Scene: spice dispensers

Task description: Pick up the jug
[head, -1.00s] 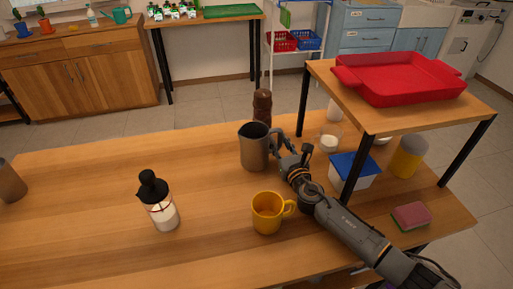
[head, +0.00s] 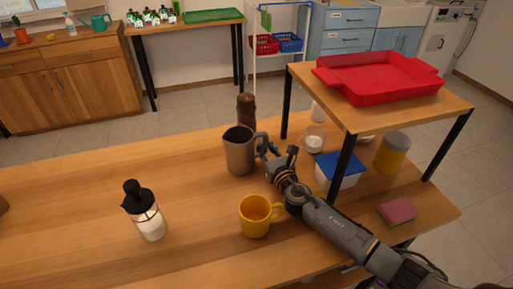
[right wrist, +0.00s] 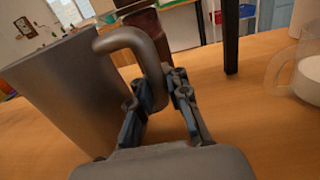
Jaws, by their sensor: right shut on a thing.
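The jug (head: 240,155) is a grey metal pitcher standing upright on the wooden table, its handle toward the right. My right gripper (head: 268,154) is at the handle's lower part. In the right wrist view the jug (right wrist: 70,95) fills the left side, and its curved handle (right wrist: 135,38) comes down between the fingers of my right gripper (right wrist: 164,84), which is shut on it. The jug's base looks to be on the table; a small gap cannot be ruled out. My left gripper is not in view.
A yellow mug (head: 255,217) stands in front of the jug, and a black-topped dispenser (head: 148,220) at left. A dark brown mill (head: 246,108) is close behind the jug. A raised shelf with a red tray (head: 376,78) stands at right, a blue-lidded container (head: 338,170) beneath it.

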